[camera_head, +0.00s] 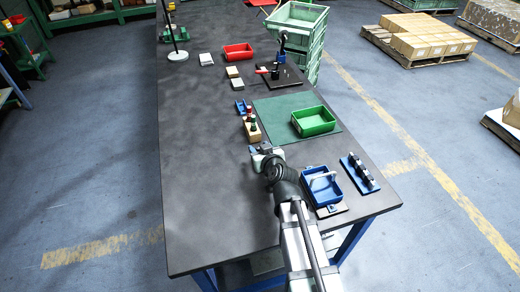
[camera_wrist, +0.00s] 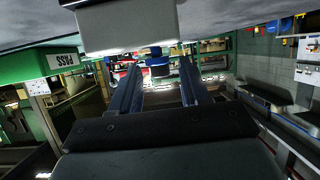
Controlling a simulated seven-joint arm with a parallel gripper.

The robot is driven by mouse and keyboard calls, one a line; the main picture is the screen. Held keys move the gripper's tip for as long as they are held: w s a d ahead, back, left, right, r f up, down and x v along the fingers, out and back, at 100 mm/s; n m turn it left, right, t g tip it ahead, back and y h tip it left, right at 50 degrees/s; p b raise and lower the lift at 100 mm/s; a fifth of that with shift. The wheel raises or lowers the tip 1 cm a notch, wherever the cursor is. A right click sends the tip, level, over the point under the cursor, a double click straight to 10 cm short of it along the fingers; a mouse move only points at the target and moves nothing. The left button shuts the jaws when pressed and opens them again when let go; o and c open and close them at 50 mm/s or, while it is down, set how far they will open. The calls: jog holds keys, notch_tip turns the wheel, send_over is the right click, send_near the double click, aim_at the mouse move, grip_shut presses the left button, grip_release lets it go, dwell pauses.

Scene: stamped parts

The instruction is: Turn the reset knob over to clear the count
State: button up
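In the wrist view, which shows the scene upside down, a pale box-like body (camera_wrist: 130,27) fills the top centre. A small blue round part (camera_wrist: 159,64), which looks like the reset knob, projects from its edge. My gripper (camera_wrist: 159,61) has its two dark fingers apart, one on each side of the blue part in the picture, with a visible gap on both sides. I cannot tell how far beyond the tips it is. In the head view my gripper (camera_head: 261,157) is low over the table, just in front of a wooden stamp block; the knob is not distinguishable there.
A green tray (camera_head: 314,121) on a green mat (camera_head: 274,105) and a blue tray (camera_head: 320,187) lie right of my gripper. A blue rack (camera_head: 360,173) stands farther right. The wooden block (camera_head: 254,133) holds stamps close ahead. The dark table (camera_head: 205,190) is clear on the left.

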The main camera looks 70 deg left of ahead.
jog(key=v, duration=1.2)
jog(key=shift+w, duration=0.15)
jog(key=shift+n+g, duration=0.3)
jog(key=shift+g, duration=0.3)
jog(key=x, duration=1.2)
jog(key=shift+w, duration=0.4)
jog(key=shift+c, duration=0.4)
grip_shut()
